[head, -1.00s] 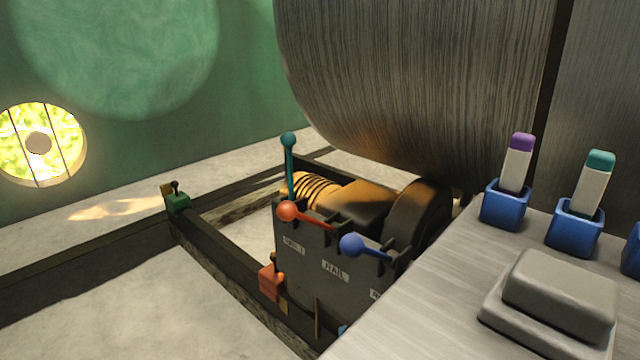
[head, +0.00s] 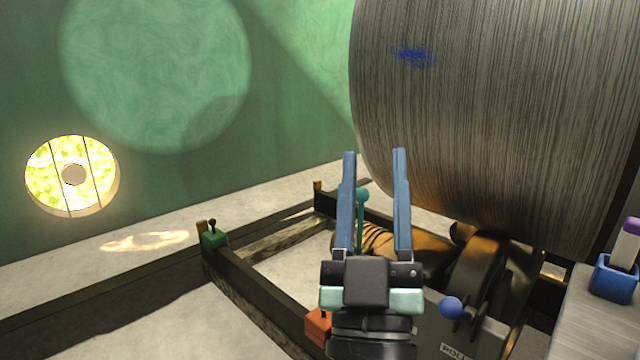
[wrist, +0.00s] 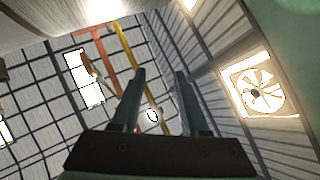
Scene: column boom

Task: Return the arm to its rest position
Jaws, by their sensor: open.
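My gripper (head: 375,155) stands upright in the middle of the head view, with its two long blue fingers pointing up. The fingers are apart and nothing is between them. It is in front of the lever box and hides much of it. In the wrist view my gripper (wrist: 160,75) also shows its two fingers apart, pointing at a tiled surface.
A large brushed-metal drum (head: 490,120) fills the upper right. A teal lever (head: 362,196) and a blue-knobbed lever (head: 451,307) show around my gripper. A metal counter (head: 600,325) with a blue holder (head: 613,278) is at right. Dark rails (head: 260,302) cross the pale floor.

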